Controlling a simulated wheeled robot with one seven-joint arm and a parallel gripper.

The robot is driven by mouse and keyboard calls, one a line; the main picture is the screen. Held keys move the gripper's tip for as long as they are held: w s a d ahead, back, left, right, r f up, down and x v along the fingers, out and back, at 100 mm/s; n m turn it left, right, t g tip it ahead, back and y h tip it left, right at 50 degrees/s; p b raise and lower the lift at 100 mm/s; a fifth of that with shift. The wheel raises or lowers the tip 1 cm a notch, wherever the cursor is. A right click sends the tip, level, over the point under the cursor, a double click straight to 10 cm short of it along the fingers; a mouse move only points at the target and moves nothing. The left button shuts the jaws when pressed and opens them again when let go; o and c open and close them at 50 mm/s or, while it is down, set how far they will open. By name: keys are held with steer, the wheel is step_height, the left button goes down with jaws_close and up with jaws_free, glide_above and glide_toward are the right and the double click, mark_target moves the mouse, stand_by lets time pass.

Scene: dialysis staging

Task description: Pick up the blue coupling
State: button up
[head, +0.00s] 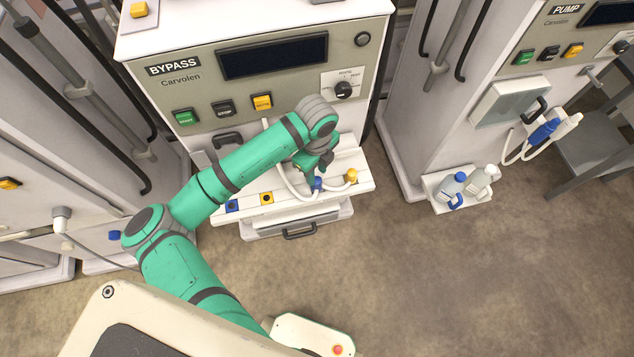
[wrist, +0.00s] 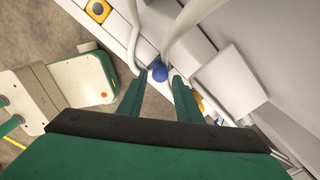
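The blue coupling (head: 317,185) is on the end of a white hose at the white ledge of the BYPASS machine. My gripper (head: 315,170) is right over it in the head view and partly covers its top. In the wrist view the blue coupling (wrist: 159,71) shows at the fingertips, between the two green fingers of my gripper (wrist: 160,77). The fingers are apart, with a small gap visible on each side of the coupling. How deep the coupling sits between them is hard to tell.
A yellow coupling (head: 351,176) on another white hose stands just right of the blue one. A blue port (head: 232,206) and a yellow port (head: 267,198) are on the ledge to the left. A drawer (head: 299,229) is below. The PUMP machine (head: 430,110) stands at right.

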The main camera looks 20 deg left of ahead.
mark_target(317, 179)
step_height(317, 179, down, 6)
steer(key=shift+f, duration=0.25)
jaws_close()
